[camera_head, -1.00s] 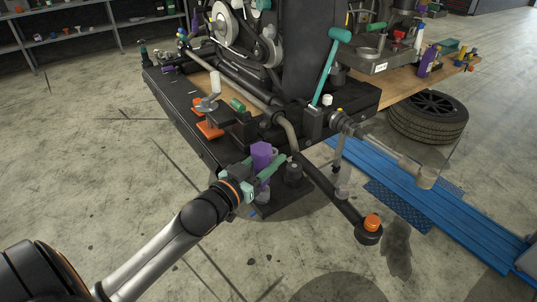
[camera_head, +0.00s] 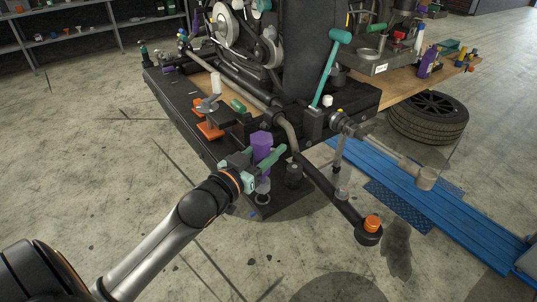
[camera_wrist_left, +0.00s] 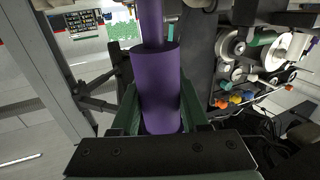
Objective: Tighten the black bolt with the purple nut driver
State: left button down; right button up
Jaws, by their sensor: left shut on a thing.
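My left gripper (camera_head: 263,162) is shut on the purple nut driver (camera_head: 262,142) beside the front corner of the dark engine stand. The driver stands roughly upright, its thick purple end up. In the left wrist view, the purple driver (camera_wrist_left: 156,85) fills the gap between my green fingers, with a narrower purple part beyond. A grey ring-like part (camera_head: 262,198) shows below the gripper; I cannot tell whether it touches the driver. A small black upright part (camera_head: 293,175) stands just right of the gripper; I cannot tell whether it is the black bolt. My right gripper is not in view.
The dark stand (camera_head: 180,105) carries the engine, orange-based items and a teal-handled tool (camera_head: 330,68). A dark leg with an orange cap (camera_head: 372,222) juts toward the front. A tire (camera_head: 428,118) and blue ramp (camera_head: 440,225) lie right. The floor left is clear.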

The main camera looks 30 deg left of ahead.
aim_at(267, 137)
pick_arm(q)
jog(key=shift+r, duration=1.9)
